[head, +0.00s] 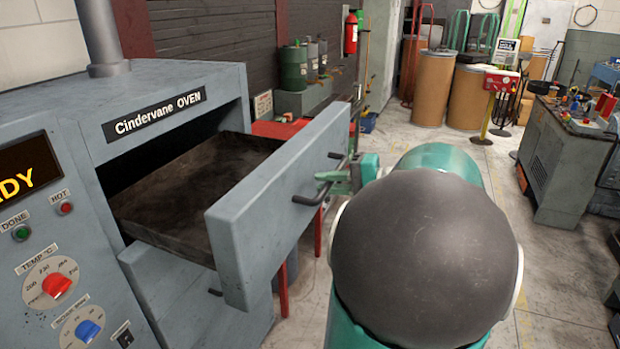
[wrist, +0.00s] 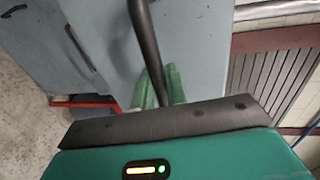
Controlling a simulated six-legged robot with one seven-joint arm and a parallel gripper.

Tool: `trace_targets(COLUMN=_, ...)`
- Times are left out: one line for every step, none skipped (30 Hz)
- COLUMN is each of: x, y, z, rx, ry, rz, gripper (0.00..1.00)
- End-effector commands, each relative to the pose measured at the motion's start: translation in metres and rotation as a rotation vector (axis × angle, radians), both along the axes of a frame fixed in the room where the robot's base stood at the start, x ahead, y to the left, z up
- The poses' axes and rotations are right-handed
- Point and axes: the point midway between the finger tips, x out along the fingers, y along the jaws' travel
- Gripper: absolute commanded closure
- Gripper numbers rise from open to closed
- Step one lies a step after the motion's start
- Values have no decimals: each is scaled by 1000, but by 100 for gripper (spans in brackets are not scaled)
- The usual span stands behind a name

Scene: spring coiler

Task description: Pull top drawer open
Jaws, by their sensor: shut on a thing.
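The top drawer (head: 290,205) of the grey-blue Cindervane oven (head: 160,110) is pulled well out. Its dark inner tray (head: 195,190) shows and looks empty. A dark bar handle (head: 318,192) runs along the drawer front. My green gripper (head: 335,182) is at this handle, right of the drawer front. In the wrist view the green fingers (wrist: 158,88) are closed around the dark handle (wrist: 147,45), against the grey drawer front (wrist: 105,40). My arm hides part of the floor and the area right of the drawer.
A lower drawer (head: 195,300) sits below the open one. A red table (head: 280,130) with red legs stands behind the drawer. Brown drums (head: 434,88) and a cluttered grey workbench (head: 565,160) stand farther back and right. Some floor (head: 560,290) on the right is clear.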

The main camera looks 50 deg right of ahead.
Motion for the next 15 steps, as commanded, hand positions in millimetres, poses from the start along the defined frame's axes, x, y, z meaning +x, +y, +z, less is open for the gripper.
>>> trace_targets(x=-8, y=-4, z=1, rx=-2, ry=-2, rz=-6, gripper=100)
trace_targets(x=-12, y=-5, z=1, rx=-1, ry=-3, rz=-5, gripper=100)
trace_targets(x=-17, y=-7, z=1, rx=-1, ry=-3, rz=-5, gripper=100)
trace_targets(x=-20, y=-8, z=1, rx=-2, ry=-2, rz=-5, gripper=100)
trace_targets(x=-23, y=-9, z=1, rx=-1, ry=-2, rz=-4, gripper=100)
trace_targets(x=-25, y=-10, z=1, rx=-1, ry=-1, rz=-3, gripper=100)
trace_targets(x=-27, y=-10, z=1, rx=-1, ry=-1, rz=-3, gripper=100)
trace_targets(x=-28, y=-11, z=1, rx=-1, ry=-1, rz=-3, gripper=100)
trace_targets(x=-30, y=-11, z=1, rx=-1, ry=-1, rz=-3, gripper=100)
trace_targets(x=-31, y=-12, z=1, rx=-1, ry=-1, rz=-3, gripper=100)
trace_targets(x=-31, y=-12, z=1, rx=-1, ry=-1, rz=-3, gripper=100)
trace_targets(x=-32, y=-12, z=1, rx=-1, ry=-1, rz=-3, gripper=100)
trace_targets(x=-32, y=-12, z=1, rx=-1, ry=-1, rz=-3, gripper=100)
trace_targets(x=-32, y=-12, z=1, rx=-1, ry=-1, rz=-3, gripper=100)
trace_targets(x=-32, y=-12, z=1, rx=-1, ry=-1, rz=-3, gripper=100)
